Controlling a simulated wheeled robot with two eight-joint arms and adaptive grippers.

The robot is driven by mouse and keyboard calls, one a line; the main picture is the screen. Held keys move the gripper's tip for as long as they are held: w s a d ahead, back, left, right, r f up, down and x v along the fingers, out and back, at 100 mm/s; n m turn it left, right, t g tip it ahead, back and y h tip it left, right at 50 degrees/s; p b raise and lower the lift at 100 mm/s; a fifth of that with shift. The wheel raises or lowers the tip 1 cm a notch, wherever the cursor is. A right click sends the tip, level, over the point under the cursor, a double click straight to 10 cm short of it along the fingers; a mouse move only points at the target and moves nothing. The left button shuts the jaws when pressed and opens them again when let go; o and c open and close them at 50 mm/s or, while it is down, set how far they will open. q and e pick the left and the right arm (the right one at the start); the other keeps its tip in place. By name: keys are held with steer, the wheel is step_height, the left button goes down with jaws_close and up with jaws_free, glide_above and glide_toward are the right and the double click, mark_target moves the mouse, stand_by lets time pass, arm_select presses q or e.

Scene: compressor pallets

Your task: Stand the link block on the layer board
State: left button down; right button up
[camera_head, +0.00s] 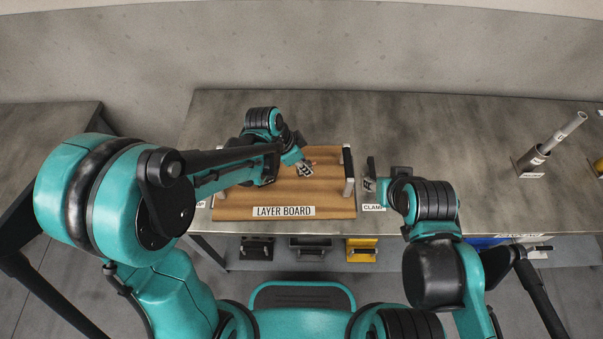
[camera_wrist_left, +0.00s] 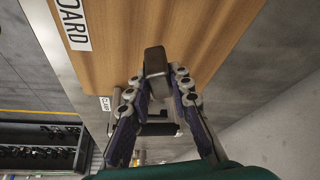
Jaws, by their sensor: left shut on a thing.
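The layer board (camera_head: 285,211) is a wooden board lying on the grey table, with its label along the front edge. In the left wrist view the board (camera_wrist_left: 120,40) fills the upper middle. My left gripper (camera_head: 306,168) is over the middle of the board. Its fingers (camera_wrist_left: 158,92) are shut on a grey block (camera_wrist_left: 155,62), taken to be the link block, which sticks out past the fingertips. I cannot tell whether the block touches the board. My right gripper (camera_head: 370,185) is right of the board by the clamp label; its jaw opening is unclear.
A pale post with a black part (camera_head: 348,172) stands at the board's right edge. A clamp label (camera_head: 373,207) lies beside it. A grey rod in a holder (camera_head: 540,152) is far right. The table behind the board is clear.

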arm_select(q)
step_height(320, 180, down, 3)
steer(key=shift+f+b, duration=0.2)
steer(key=shift+b, duration=0.5)
steer(key=shift+f, duration=0.3)
steer(key=shift+f, duration=0.1)
steer(key=c, duration=1.4)
jaws_free()
steer(key=shift+o, duration=0.2)
